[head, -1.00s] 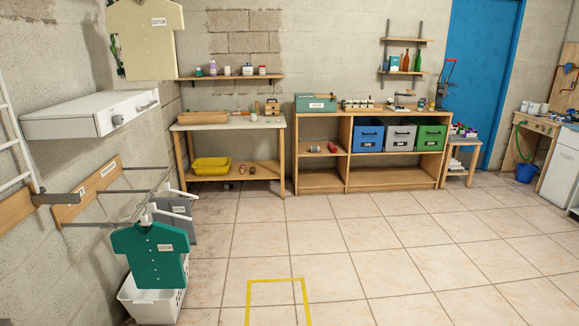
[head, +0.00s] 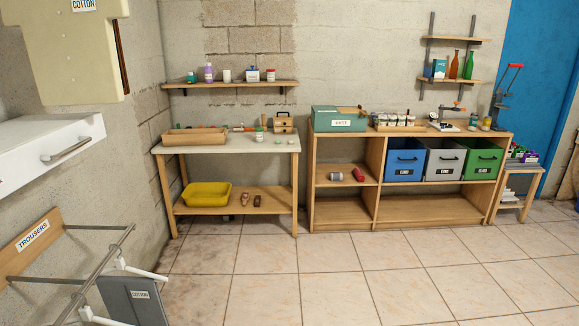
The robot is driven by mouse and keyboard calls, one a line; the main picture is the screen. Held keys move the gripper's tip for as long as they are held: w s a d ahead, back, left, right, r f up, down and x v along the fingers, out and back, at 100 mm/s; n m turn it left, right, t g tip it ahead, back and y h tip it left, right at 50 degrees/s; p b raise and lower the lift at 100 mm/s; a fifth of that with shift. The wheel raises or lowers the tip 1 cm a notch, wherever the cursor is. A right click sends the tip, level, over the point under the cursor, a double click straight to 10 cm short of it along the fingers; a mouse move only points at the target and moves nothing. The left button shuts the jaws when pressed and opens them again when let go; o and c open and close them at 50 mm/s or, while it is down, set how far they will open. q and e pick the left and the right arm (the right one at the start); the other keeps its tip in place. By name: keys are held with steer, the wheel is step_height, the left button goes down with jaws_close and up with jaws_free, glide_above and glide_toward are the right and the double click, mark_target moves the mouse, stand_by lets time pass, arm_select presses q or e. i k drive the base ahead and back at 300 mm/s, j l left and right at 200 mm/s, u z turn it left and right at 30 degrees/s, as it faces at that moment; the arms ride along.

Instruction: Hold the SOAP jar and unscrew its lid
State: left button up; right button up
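I cannot pick out the SOAP jar for certain, as no small label is readable from here. The wall shelf above the workbench holds a green-topped jar (head: 191,78), a purple bottle (head: 208,72), a plain white container (head: 227,76), a white jar with a blue top (head: 253,75) and a jar with a red lid (head: 270,75). A small green-topped jar (head: 259,136) stands on the workbench (head: 225,147). Neither of my grippers is in view.
A low shelf unit (head: 345,215) with a green box (head: 338,120) and blue, grey and green bins stands right of the workbench. A yellow tub (head: 207,194) sits under the bench. A drawer unit (head: 45,150) and rails (head: 100,260) jut out at left. The tiled floor ahead is clear.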

mark_target(259, 136)
steer(key=i, duration=2.6)
steer(key=u, duration=0.05)
